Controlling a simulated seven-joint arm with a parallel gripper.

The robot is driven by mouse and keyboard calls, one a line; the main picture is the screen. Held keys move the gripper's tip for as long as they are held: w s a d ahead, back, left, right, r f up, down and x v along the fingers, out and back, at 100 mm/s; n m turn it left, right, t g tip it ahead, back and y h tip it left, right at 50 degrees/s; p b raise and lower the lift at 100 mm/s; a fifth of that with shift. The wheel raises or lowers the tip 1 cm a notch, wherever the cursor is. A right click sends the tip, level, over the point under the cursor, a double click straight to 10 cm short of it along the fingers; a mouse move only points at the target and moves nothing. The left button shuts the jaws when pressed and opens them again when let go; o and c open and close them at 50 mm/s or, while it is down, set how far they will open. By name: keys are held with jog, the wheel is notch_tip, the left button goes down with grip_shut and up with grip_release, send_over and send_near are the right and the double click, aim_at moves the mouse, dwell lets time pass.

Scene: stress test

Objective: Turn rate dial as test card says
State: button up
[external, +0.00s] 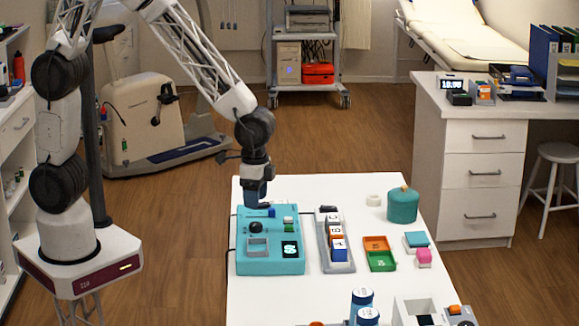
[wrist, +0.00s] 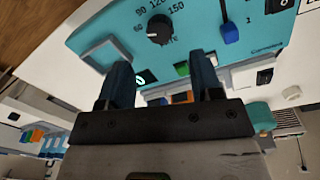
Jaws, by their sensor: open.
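A teal control box (external: 270,265) sits at the left of the white table. Its black rate dial (external: 256,228) also shows in the wrist view (wrist: 159,30), with 60, 90, 120 and 150 printed around it; I cannot read its pointer surely. My gripper (external: 257,203) hangs over the box's back left part, just behind the dial. In the wrist view my gripper (wrist: 160,66) has its two blue fingers apart, with nothing between them. The dial is beyond the fingertips, not between them. I cannot pick out the test card.
The box also carries a blue slider (wrist: 229,32), a green button (wrist: 182,68) and a small lit screen (external: 290,249). A grey rack of lettered blocks (external: 335,240), orange and green trays (external: 378,243) and a teal jar (external: 403,206) stand to the right.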

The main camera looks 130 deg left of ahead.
aim_at(255, 223)
jog(key=shift+d+f, duration=0.2)
jog(key=shift+f, duration=3.4)
jog(key=c, duration=0.9)
